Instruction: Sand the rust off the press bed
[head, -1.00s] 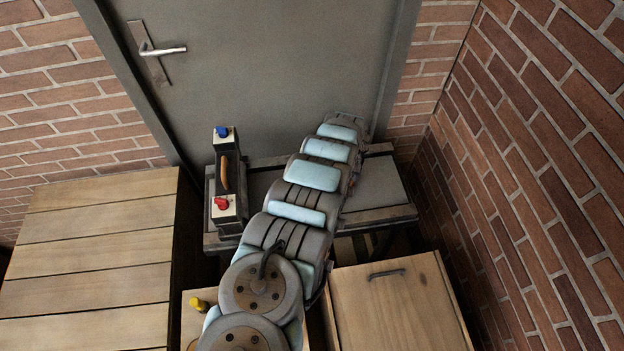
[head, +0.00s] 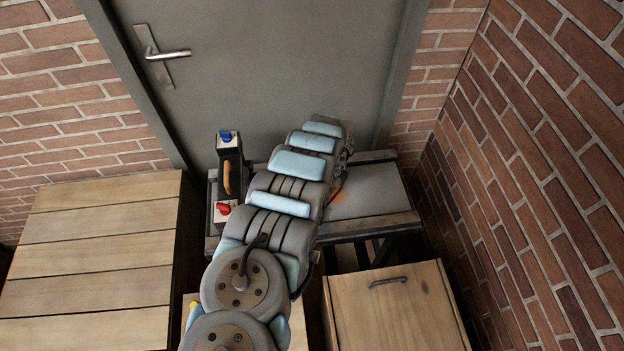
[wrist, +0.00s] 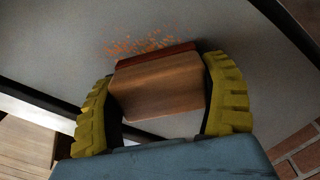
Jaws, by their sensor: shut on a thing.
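In the wrist view my gripper (wrist: 160,100) is shut on a wooden sanding block (wrist: 160,84), with a yellow-padded finger on each side. A dark red layer shows along the block's far edge. The grey press bed (wrist: 210,25) lies beyond and below the block; I cannot tell whether they touch. Speckled orange rust (wrist: 140,45) shows on the bed just past the block. In the head view the press bed (head: 372,195) shows right of my arm, with an orange rust patch (head: 338,192) beside the arm. My arm hides the gripper and block there.
A dark upright unit (head: 228,175) with blue and red parts and an orange handle stands at the bed's left end. A slatted wooden top (head: 95,255) is at the left, and a wooden cabinet (head: 395,310) at front right. Brick walls and a grey door close the back.

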